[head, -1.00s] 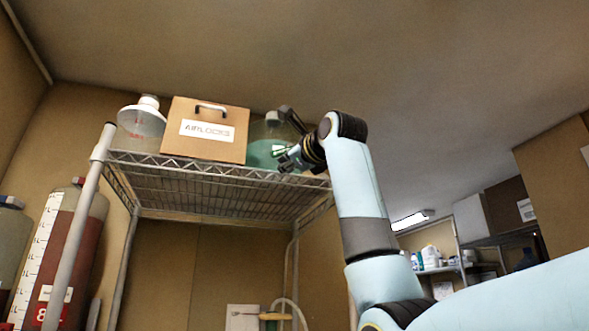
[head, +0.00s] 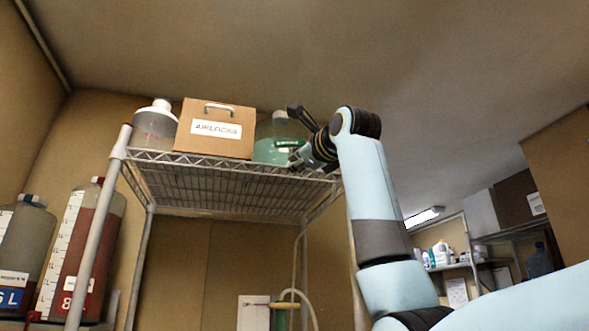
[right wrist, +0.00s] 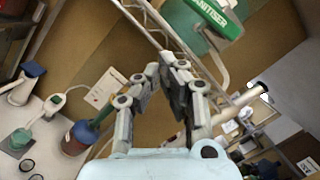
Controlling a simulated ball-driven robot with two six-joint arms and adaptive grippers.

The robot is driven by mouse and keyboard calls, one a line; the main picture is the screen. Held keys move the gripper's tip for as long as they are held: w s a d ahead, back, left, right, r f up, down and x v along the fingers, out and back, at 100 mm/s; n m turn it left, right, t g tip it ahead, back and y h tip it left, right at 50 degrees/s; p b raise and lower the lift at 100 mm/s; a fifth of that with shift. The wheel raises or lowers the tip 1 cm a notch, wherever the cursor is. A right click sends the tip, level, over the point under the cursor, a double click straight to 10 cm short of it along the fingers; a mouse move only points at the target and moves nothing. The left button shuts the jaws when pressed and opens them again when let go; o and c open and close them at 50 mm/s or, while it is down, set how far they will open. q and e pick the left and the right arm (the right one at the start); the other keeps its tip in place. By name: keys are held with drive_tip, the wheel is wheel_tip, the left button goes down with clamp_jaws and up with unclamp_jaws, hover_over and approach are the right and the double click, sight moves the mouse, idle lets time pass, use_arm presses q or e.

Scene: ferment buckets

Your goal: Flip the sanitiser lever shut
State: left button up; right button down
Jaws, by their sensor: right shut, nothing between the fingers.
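The sanitiser jug (head: 271,151), clear with green liquid and a green label, stands on the top wire shelf, right of the airlocks box. Its green SANITISER label (right wrist: 219,14) shows at the top of the right wrist view. My right gripper (head: 296,160) is at the jug's lower right, by the shelf's front edge. In the right wrist view its fingers (right wrist: 167,68) are close together, with nothing held, below the jug. I cannot make out the lever clearly in either view. My left gripper is out of view.
The wire shelf (head: 230,172) carries the airlocks box (head: 214,143) and a white-capped bottle (head: 154,127). A pale hose (head: 298,293) hangs below. Large ferment buckets (head: 88,250) stand at left. Another shelf (head: 453,266) is at far right.

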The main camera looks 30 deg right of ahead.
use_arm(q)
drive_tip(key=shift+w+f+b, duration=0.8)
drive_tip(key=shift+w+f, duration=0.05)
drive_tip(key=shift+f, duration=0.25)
use_arm(e)
drive_tip(key=s, duration=0.1)
drive_tip(key=s+f, duration=0.1)
drive_tip(key=s, duration=0.1)
drive_tip(key=s+a, duration=0.1)
drive_tip(key=shift+s+a+f, duration=0.1)
drive_tip(key=shift+s+f, duration=0.2)
drive_tip(key=shift+s, duration=0.1)
